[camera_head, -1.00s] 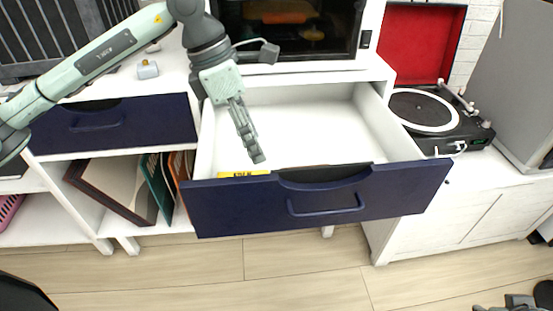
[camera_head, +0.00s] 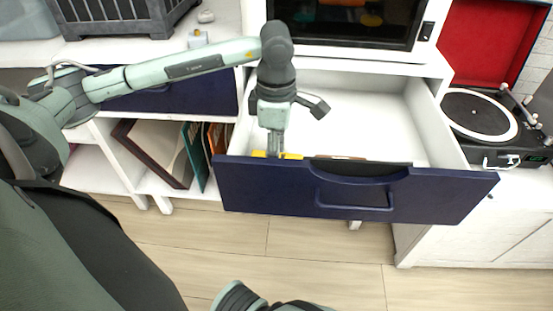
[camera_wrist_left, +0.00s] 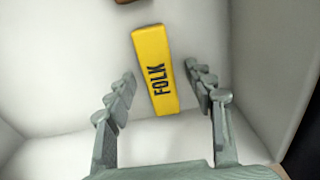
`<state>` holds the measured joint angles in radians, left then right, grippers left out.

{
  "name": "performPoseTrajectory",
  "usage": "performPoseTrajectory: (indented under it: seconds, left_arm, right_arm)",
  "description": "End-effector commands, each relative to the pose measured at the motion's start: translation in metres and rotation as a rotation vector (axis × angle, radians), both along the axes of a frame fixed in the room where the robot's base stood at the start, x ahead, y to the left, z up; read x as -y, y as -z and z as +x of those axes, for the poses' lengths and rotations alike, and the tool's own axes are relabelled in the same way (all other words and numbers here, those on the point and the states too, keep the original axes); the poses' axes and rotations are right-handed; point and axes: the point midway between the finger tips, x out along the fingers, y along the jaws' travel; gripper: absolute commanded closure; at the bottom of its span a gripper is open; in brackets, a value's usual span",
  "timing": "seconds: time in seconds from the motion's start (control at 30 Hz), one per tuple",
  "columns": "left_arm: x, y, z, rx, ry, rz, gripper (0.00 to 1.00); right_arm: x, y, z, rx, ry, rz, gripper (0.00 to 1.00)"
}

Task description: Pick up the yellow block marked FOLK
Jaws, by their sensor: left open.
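The yellow block marked FOLK (camera_wrist_left: 155,72) lies on the white floor of the open drawer. In the wrist view its lettering faces up, and its near end lies between the two fingers of my left gripper (camera_wrist_left: 160,82). The fingers are apart, with a gap on each side of the block. In the head view my left gripper (camera_head: 275,147) points down into the drawer at its front left. Parts of the yellow block (camera_head: 292,156) show on both sides of it, just above the drawer front. My right gripper is not in view.
The drawer's dark blue front (camera_head: 260,190) stands close to my left gripper. White drawer walls (camera_wrist_left: 268,60) surround the block. A brown item (camera_wrist_left: 125,2) shows at the wrist view's top edge. A record player (camera_head: 485,120) stands at right; folders (camera_head: 195,155) stand in the shelf at left.

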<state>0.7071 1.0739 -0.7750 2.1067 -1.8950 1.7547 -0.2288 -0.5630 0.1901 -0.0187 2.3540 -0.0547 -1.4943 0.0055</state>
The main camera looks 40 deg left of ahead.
Motion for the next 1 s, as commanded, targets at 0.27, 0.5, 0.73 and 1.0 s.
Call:
performPoseTrajectory:
  seconds: [0.27, 0.5, 0.73, 1.0]
  left_arm:
    - [0.000, 0.000, 0.000, 0.000, 0.000, -0.001, 0.56]
    - [0.000, 0.000, 0.000, 0.000, -0.001, -0.001, 0.86]
    - [0.000, 0.000, 0.000, 0.001, -0.001, 0.000, 0.96]
    - [0.000, -0.012, 0.001, 0.003, -0.001, 0.001, 0.96]
  right_arm:
    - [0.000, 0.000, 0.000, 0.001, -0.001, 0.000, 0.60]
    - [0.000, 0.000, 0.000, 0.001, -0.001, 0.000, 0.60]
    - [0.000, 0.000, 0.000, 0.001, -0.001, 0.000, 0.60]
    - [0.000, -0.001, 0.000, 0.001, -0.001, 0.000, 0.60]
